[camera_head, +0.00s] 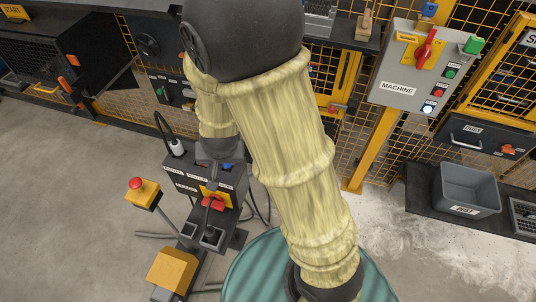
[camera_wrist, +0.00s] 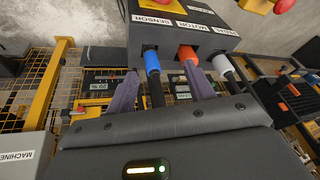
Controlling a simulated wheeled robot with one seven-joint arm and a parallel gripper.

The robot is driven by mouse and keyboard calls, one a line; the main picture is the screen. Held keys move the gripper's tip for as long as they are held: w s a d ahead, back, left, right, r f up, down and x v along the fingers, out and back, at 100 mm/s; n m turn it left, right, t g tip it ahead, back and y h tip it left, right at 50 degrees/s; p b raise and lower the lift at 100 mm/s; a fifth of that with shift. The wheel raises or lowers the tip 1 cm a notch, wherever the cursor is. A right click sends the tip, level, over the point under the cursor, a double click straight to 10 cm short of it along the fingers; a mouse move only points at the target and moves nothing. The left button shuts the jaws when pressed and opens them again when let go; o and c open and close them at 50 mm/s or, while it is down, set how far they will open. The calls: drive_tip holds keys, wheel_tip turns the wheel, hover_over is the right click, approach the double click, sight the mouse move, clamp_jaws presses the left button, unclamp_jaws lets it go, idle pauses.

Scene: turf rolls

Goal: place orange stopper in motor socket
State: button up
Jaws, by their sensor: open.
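The orange stopper (camera_wrist: 187,54) stands at the box face under the MOTOR label in the wrist view; how deep it sits in the motor socket cannot be told. The labelled socket box (camera_head: 198,178) is below my arm in the head view, where the orange stopper is hidden. My gripper (camera_wrist: 161,70) is open, its two fingers pointing at the box. The right finger's tip overlaps the orange stopper in the picture; whether they touch is unclear. The blue plug (camera_wrist: 152,62) at the SENSOR label appears between the fingers, and nothing is visibly gripped.
A white plug (camera_wrist: 221,65) is right of the orange stopper and also shows with its cable in the head view (camera_head: 177,148). A red-button post (camera_head: 137,186) stands left of the box. A grey machine panel (camera_head: 410,70) and a dust bin (camera_head: 466,188) are at the right.

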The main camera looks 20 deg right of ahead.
drive_tip(key=s+d+r+n+g, duration=0.1)
drive_tip(key=s+d+r, duration=0.2)
drive_tip(key=s+d, duration=0.1)
drive_tip(key=s+d+r+n, duration=0.1)
drive_tip(key=s+d+r, duration=0.2)
drive_tip(key=d, duration=0.3)
drive_tip(key=shift+s+d+r+n+g, duration=0.3)
drive_tip(key=shift+s+d+r+g, duration=0.1)
drive_tip(key=shift+s, duration=0.1)
idle(0.3)
